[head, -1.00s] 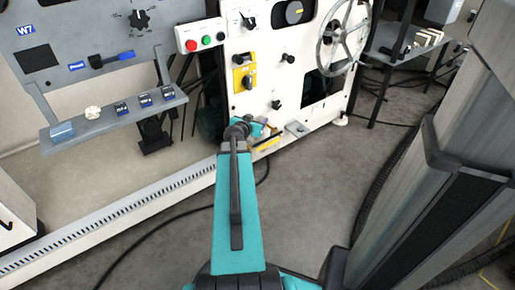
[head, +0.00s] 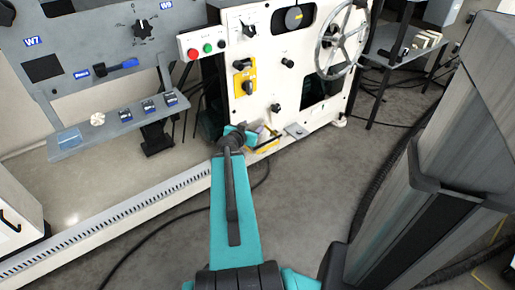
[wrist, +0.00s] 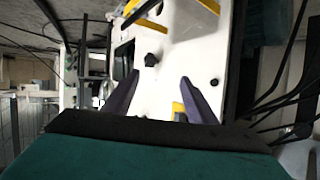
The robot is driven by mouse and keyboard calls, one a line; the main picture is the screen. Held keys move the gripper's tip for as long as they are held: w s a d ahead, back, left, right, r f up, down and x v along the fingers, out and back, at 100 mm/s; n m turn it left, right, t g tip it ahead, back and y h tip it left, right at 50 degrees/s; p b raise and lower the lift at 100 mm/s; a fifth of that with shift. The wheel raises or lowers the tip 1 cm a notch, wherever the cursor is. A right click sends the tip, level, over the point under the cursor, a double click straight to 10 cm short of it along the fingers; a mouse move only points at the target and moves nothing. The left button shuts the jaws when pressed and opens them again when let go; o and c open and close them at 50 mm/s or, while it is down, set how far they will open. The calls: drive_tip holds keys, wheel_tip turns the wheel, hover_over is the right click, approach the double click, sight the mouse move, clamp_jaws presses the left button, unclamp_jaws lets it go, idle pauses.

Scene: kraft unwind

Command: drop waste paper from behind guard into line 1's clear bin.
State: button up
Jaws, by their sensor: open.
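My gripper (head: 262,137) is low in front of the white machine front in the head view, partly hidden behind my own wrist. In the wrist view my gripper (wrist: 160,95) has two dark fingers spread apart, with nothing held between them. They point at the white machine panel (wrist: 175,55). An off-white lumpy object (head: 97,119) sits on the grey shelf at the left; I cannot tell whether it is paper or a knob. I cannot make out a clear bin, or for certain any waste paper or guard.
The white machine (head: 290,80) carries a handwheel (head: 342,40) and a button box (head: 204,45). A grey ledge (head: 120,125) with several blue-labelled parts is at left. A long white rail (head: 110,222) and dark cables lie on the floor. Grey floor is open right of my arm.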

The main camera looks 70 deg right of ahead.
drive_tip(key=shift+p+v, duration=0.75)
drive_tip(key=shift+p, duration=1.9)
drive_tip(key=shift+a+r+p, duration=0.1)
drive_tip(key=shift+a+p, duration=0.15)
drive_tip(key=shift+p, duration=0.55)
drive_tip(key=s+a+p, duration=0.4)
drive_tip(key=s+p, duration=0.2)
drive_tip(key=p, duration=0.5)
drive_tip(key=shift+s+a, duration=0.15)
drive_tip(key=shift+s, duration=0.25)
